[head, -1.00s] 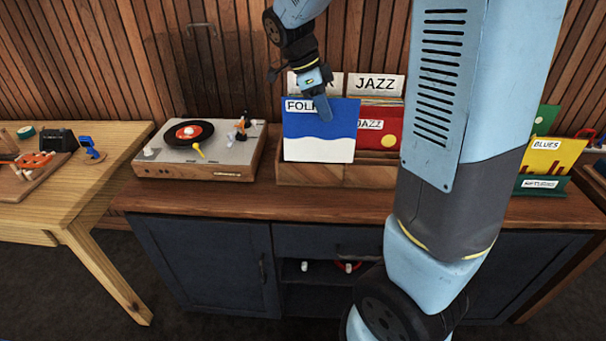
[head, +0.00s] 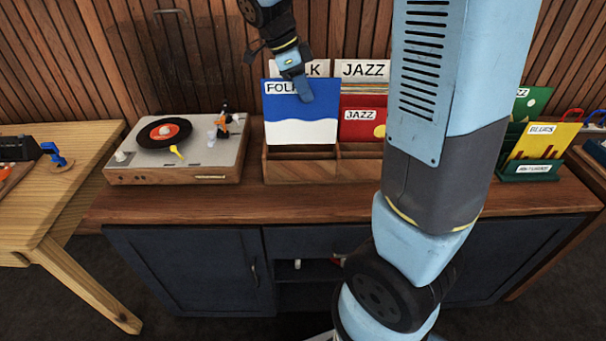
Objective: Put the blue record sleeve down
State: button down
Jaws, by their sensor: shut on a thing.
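The blue record sleeve (head: 285,108), with a white wavy lower part and a FOLK label, stands about upright at the left compartment of the wooden record bin (head: 305,172). My gripper (head: 303,90) is shut on its upper edge, with a finger showing over the sleeve's front. The sleeve's lower edge shows just above the bin's front wall. I cannot tell whether it rests on the bin's floor. A FOLK divider card (head: 316,68) shows partly behind the sleeve and gripper.
A red JAZZ sleeve (head: 352,128) and a JAZZ divider (head: 362,71) stand in the right compartment. A turntable (head: 180,155) sits left of the bin. A green rack (head: 528,170) holds a yellow BLUES sleeve (head: 535,142). The counter's front strip (head: 300,205) is clear.

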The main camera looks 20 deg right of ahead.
aim_at(304, 129)
jog(key=shift+f, duration=5.6)
jog(key=c, duration=1.2)
grip_release()
